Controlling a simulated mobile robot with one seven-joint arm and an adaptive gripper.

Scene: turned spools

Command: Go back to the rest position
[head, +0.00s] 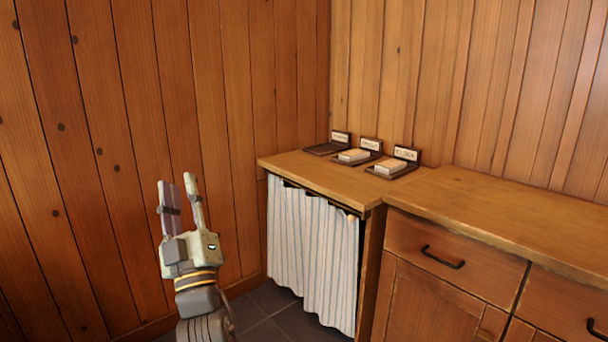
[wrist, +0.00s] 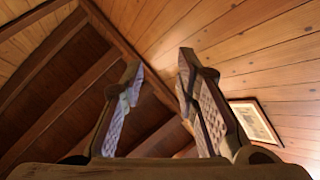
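My gripper (head: 180,190) points upward at the left in the head view, in front of the plank wall and apart from the counter. Its two fingers stand apart. In the wrist view the gripper (wrist: 160,80) also shows both fingers spread, with patterned pads and nothing between them.
A wooden counter (head: 310,171) with a striped curtain (head: 310,250) stands right of my gripper. On it are three labelled trays; the left tray (head: 325,149) looks empty, the middle tray (head: 345,162) and right tray (head: 404,174) hold pale blocks. A drawer cabinet (head: 450,262) adjoins it.

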